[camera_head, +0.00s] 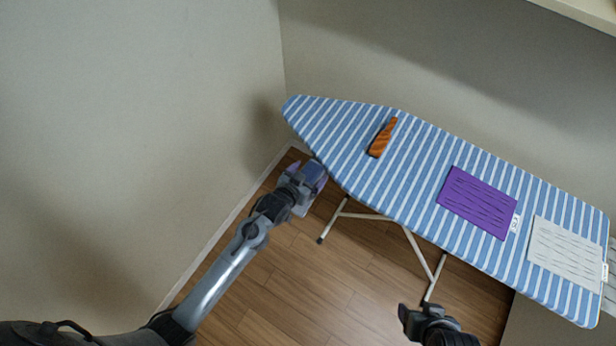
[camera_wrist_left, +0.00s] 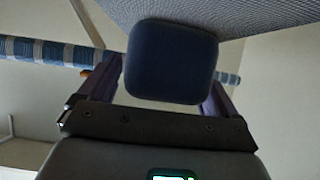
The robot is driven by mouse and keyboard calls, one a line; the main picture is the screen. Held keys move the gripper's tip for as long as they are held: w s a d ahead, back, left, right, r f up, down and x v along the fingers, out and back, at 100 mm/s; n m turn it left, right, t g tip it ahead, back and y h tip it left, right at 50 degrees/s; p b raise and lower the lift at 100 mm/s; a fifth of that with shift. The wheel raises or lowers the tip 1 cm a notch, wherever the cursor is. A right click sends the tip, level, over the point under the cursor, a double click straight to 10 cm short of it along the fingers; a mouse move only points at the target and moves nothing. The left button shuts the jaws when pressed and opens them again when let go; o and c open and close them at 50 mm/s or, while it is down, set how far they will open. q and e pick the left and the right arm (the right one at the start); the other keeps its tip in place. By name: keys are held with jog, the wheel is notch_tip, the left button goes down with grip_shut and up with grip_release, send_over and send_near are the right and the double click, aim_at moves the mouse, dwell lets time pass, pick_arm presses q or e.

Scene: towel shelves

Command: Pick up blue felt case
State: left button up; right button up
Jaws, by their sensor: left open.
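The blue felt case (camera_wrist_left: 172,62) is a dark blue, rounded square block. In the left wrist view it sits in front of my left gripper (camera_wrist_left: 163,90), between the two dark purple fingers. In the head view the case (camera_head: 314,170) shows at the tips of my left gripper (camera_head: 307,175), beside the ironing board's left edge. The left gripper is open around the case. I cannot tell whether a finger touches it or what supports it. My right gripper (camera_head: 410,318) is at the bottom of the head view, away from the case; its jaws are unclear.
A blue-and-white striped ironing board (camera_head: 350,165) bears an orange-brown striped item (camera_head: 382,137), a purple cloth (camera_head: 476,203) with a tag and a white cloth (camera_head: 563,253). Its white legs (camera_head: 415,250) stand on the wood floor (camera_head: 310,275). A wall rises close left of the left gripper.

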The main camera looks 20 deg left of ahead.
pick_arm(q)
jog(key=shift+c, duration=0.4)
jog(key=c, duration=1.1)
jog(key=shift+r, duration=0.1)
